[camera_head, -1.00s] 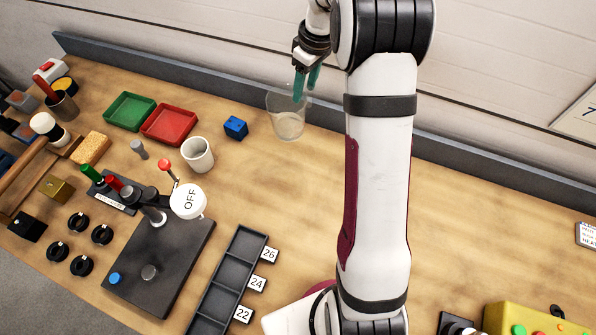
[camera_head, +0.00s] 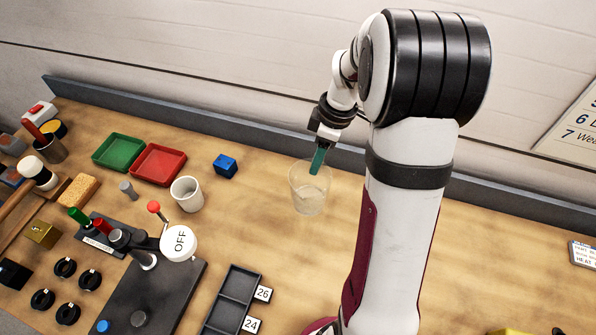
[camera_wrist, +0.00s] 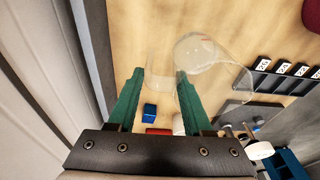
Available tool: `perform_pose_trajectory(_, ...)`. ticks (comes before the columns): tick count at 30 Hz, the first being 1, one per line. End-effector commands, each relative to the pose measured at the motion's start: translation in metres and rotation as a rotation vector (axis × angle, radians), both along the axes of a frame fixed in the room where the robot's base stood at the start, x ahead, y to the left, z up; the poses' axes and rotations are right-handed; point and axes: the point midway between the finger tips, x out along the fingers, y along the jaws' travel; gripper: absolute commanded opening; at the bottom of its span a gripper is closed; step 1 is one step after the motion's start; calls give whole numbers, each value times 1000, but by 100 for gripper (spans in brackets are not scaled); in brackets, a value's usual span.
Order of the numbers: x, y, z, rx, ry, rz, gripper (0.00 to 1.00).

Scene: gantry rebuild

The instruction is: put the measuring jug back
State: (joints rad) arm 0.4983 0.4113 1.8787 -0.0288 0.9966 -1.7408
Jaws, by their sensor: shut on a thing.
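The measuring jug (camera_head: 308,198) is a clear, see-through vessel. My gripper (camera_head: 318,162) is shut on its wall with green fingers, near the rim. The jug looks about upright, to the right of the blue block; I cannot tell how far its base is from the bench. In the wrist view the jug (camera_wrist: 212,62) shows as a faint outline beyond and around the fingertips of my gripper (camera_wrist: 158,80).
A blue block (camera_head: 225,166), a white cup (camera_head: 187,194), a red tray (camera_head: 158,165) and a green tray (camera_head: 118,152) stand to the left. A dark slotted rack (camera_head: 232,297) with number cards is in front. Bare bench (camera_head: 265,235) lies around the jug. A grey rail runs along the back.

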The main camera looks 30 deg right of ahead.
Motion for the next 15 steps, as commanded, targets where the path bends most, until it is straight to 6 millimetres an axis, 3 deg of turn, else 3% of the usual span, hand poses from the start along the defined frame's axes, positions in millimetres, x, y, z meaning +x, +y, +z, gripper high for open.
perform_pose_trajectory(6,30,27,-24,0,0,2,0)
perform_pose_trajectory(15,33,30,-66,1,1,-2,0)
